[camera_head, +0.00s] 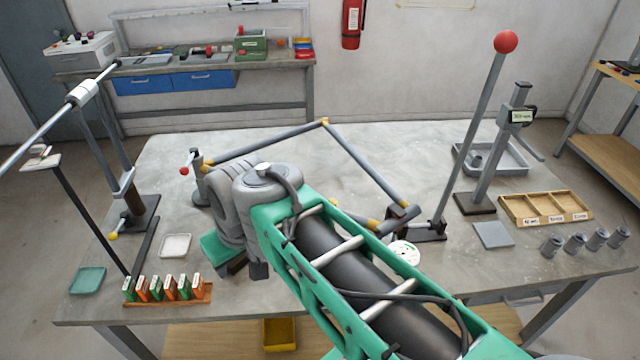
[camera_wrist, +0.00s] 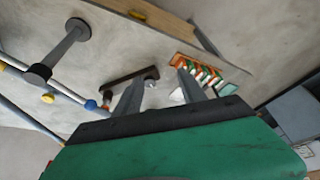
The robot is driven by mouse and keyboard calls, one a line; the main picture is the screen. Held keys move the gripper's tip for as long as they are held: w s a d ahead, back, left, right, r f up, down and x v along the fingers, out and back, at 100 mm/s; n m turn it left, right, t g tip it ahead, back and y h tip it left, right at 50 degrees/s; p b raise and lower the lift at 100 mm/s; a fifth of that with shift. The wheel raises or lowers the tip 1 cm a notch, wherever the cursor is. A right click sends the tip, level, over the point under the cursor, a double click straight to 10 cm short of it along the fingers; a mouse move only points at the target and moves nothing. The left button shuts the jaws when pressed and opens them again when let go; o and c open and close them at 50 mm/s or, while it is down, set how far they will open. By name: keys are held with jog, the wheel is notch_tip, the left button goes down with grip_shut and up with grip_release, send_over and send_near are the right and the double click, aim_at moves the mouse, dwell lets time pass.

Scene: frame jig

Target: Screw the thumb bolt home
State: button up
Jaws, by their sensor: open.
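My gripper (camera_wrist: 160,88) is open in the wrist view, with its two grey fingers apart and nothing held between them. In the head view, the gripper (camera_head: 247,268) hangs low over the table's front left, mostly hidden by my own arm. The frame (camera_head: 365,163) of grey tubes with yellow joints stands behind my arm. A dark bar (camera_wrist: 125,82) with a small silver round part (camera_wrist: 151,72) at its end shows near the fingertips. I cannot tell whether that part is the thumb bolt; no bolt is clear in the head view.
A rack of orange and green cards (camera_head: 166,300), a white tray (camera_head: 175,246) and a green tray (camera_head: 88,281) lie at the front left. A red-topped lever (camera_head: 470,130), a wooden tray (camera_head: 545,208) and several metal cylinders (camera_head: 575,243) stand at right. The table's back is mostly clear.

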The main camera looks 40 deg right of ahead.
jog(key=w+d+r+n+y+b, duration=0.1)
jog(key=w+d+r+n, duration=0.15)
jog(key=w+d, duration=0.5)
jog(key=n+y+b, duration=0.1)
jog(key=n+b, duration=0.1)
jog(key=n, duration=0.3)
send_near(332, 202)
jog(key=shift+g, duration=0.3)
jog(key=b+x, duration=0.2)
jog(key=x, duration=0.1)
jog(key=b+x, duration=0.2)
jog(key=x, duration=0.2)
jog(key=shift+w+d+r+b, duration=0.1)
jog(key=shift+w+d+b, duration=0.1)
jog(key=shift+b, duration=0.2)
jog(key=shift+w+a+f, duration=0.15)
jog(key=shift+a+f, duration=0.05)
jog(key=shift+f, duration=0.15)
jog(key=shift+c, duration=0.5)
grip_shut()
